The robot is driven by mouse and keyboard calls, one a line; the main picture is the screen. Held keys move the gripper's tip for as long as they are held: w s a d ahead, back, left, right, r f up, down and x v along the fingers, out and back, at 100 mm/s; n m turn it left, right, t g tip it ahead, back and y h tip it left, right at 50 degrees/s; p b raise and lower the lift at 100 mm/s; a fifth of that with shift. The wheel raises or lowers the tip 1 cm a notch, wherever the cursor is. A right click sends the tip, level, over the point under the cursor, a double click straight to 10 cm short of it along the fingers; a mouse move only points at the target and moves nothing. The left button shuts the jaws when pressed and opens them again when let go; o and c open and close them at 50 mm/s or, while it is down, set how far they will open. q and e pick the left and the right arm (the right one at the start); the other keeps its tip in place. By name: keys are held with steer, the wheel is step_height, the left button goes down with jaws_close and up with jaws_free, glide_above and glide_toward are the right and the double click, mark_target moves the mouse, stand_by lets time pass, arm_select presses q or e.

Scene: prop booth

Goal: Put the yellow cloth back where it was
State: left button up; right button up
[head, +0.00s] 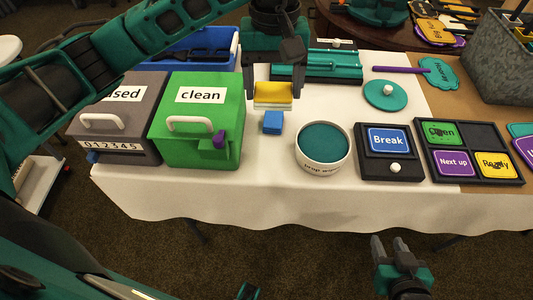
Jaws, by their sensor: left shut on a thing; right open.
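The yellow cloth (274,93) is a small folded block with a yellow top and a paler front side. My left gripper (274,92) is shut on it from above, with a finger on either side. It appears held over the white-covered table, just behind a blue block (272,122); whether it touches the table I cannot tell. The clean box (230,135), green with a white handle, stands to its left, beside the grey used box (142,120). My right gripper (391,246) is open and empty, low in front of the table.
A round tub (322,165) with a teal top stands right of the blue block. A Break sign holder (374,168) and a tray of signs (430,173) are further right. A teal lid (386,95) and teal case (340,66) lie behind. The tablecloth (245,188) in front is bare.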

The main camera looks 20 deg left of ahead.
mark_target(271, 161)
arm_select(q)
step_height(271, 161, down, 20)
steer(key=shift+r+b, duration=0.15)
steer(key=shift+b, duration=0.3)
steer(key=shift+f+b, duration=0.25)
steer(key=shift+b, duration=0.05)
steer(key=o, duration=1)
steer(key=shift+r, duration=0.1)
steer(key=shift+o, duration=0.7)
steer(key=shift+r, duration=0.15)
steer(key=shift+r+p, duration=0.3)
steer(key=shift+p, duration=0.1)
step_height(271, 161, up, 12)
steer(key=shift+w+a+f, duration=0.15)
steer(key=shift+w+f, duration=0.1)
steer(key=shift+w, duration=0.05)
